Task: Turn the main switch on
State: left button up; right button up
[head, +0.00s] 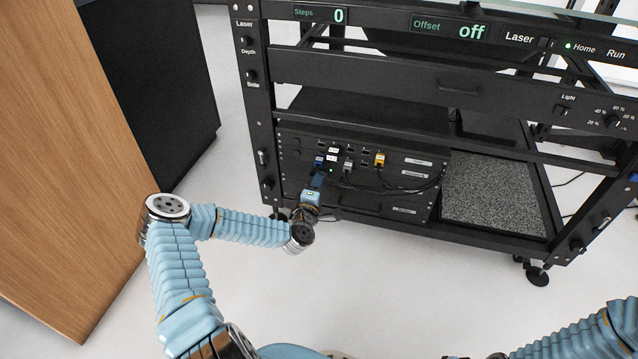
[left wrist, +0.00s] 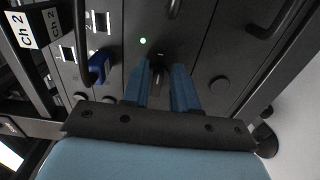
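A black switch-like part (left wrist: 159,62), which I take to be the main switch, sits on the dark front panel in the left wrist view. A small green light (left wrist: 142,41) glows beside it. My left gripper (left wrist: 161,68) has its two blue fingers apart, one on each side of this part. I cannot tell whether they touch it. In the head view my left gripper (head: 317,181) is at the front of the black rack unit (head: 300,150), low on its left part, and it hides the switch. My right gripper is out of view.
Blue, grey and yellow connectors (head: 380,159) with black cables are plugged in near the left gripper. A blue plug (left wrist: 100,66) shows close to the fingers. A wooden cabinet (head: 65,150) stands at the left. The floor before the rack is clear.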

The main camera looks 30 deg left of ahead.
pick_arm(q)
jog(key=shift+o, duration=0.7)
jog(key=p+v, duration=0.1)
jog(key=v, duration=1.3)
jog(key=shift+w+d, duration=0.1)
jog(key=shift+w, duration=0.05)
